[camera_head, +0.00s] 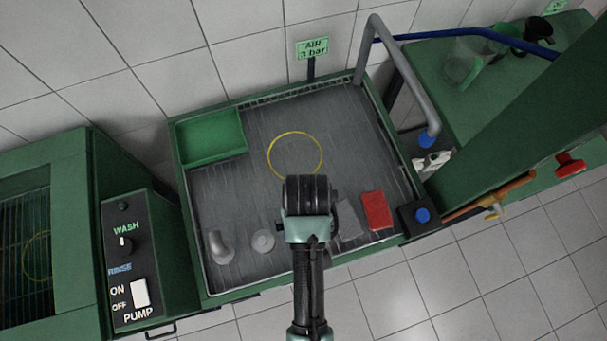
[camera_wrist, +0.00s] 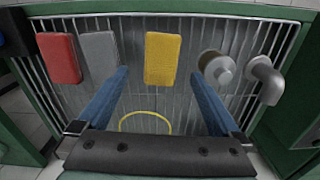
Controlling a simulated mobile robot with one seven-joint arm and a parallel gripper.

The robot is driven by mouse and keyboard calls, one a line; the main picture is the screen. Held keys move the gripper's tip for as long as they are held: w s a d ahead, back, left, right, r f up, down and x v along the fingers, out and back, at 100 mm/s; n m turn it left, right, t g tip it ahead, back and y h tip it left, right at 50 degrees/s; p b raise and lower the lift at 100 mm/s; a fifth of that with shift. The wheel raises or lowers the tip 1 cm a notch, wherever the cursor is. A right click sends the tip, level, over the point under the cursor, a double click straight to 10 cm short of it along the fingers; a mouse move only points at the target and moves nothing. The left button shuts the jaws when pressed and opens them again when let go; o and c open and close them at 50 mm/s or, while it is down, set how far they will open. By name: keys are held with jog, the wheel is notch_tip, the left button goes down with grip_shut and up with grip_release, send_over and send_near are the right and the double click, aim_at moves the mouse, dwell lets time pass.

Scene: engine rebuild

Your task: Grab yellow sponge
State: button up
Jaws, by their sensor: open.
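The yellow sponge (camera_wrist: 162,58) lies on the ribbed metal surface of the wash basin, near its edge, in the wrist view. It lies between a grey sponge-like block (camera_wrist: 100,57) and a round grey part (camera_wrist: 217,70). In the head view my arm hides the yellow sponge. My gripper (camera_wrist: 160,75) is open, with its two blue fingers spread apart. The sponge is between and beyond the fingertips in the picture, and nothing is held. In the head view my wrist (camera_head: 308,195) is over the basin and the fingers are hidden.
A red block (camera_head: 377,209) lies on the basin's right side. A grey elbow pipe (camera_head: 220,247) and round part (camera_head: 263,241) stand at front left. A green tray (camera_head: 211,136) sits at the back left; a yellow ring (camera_head: 295,133) marks the surface. A grey pipe (camera_head: 398,60) arches over the back right.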

jog(key=shift+w+a+f+p, duration=0.15)
jog(key=shift+f+p, duration=0.1)
jog(key=shift+f, duration=1.6)
jog(key=shift+w+a+f+p, duration=0.1)
jog(key=shift+f+p, duration=0.15)
jog(key=shift+f, duration=1.55)
jog(key=c, duration=1.3)
